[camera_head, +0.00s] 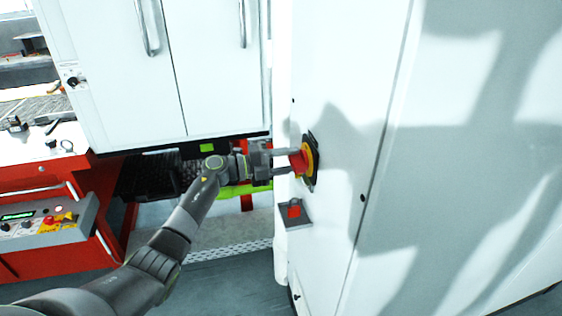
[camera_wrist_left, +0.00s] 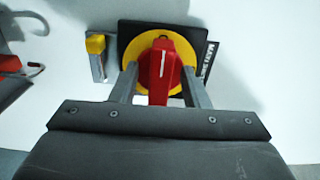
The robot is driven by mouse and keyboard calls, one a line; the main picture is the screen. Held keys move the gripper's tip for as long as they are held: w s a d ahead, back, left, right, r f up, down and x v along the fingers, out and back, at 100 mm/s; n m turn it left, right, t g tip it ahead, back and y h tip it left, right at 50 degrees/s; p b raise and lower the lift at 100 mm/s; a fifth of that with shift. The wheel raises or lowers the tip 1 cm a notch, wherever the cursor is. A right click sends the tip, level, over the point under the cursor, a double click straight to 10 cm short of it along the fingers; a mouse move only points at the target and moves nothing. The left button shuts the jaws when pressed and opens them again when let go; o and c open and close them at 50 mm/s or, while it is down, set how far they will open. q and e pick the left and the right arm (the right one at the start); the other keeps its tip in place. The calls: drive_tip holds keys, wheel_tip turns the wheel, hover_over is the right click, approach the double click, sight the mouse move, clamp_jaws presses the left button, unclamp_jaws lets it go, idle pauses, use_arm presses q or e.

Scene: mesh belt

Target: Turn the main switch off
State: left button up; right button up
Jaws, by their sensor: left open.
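The main switch (camera_head: 308,161) is a red rotary handle on a yellow disc with a black backplate, on the white cabinet side. In the left wrist view the red handle (camera_wrist_left: 162,70) stands upright in the picture, with a label partly visible to its right. My left gripper (camera_head: 284,162) is open at the switch, its two fingers reaching toward the handle. In the left wrist view the fingers (camera_wrist_left: 160,88) lie on either side of the handle's lower part. I cannot tell whether they touch it. My right gripper is not in view.
A small grey box with a red part (camera_head: 294,211) sits below the switch. White cabinet doors (camera_head: 215,70) with handles stand to the left. A red machine with a control panel (camera_head: 42,226) is at the far left. Open floor (camera_head: 235,285) lies below.

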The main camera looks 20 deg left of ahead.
use_arm(q)
drive_tip(key=b+v, duration=0.5)
drive_tip(key=v, duration=1.2)
drive_tip(key=shift+a+b, duration=0.2)
drive_tip(key=shift+b, duration=0.2)
drive_tip(key=shift+s, duration=0.15)
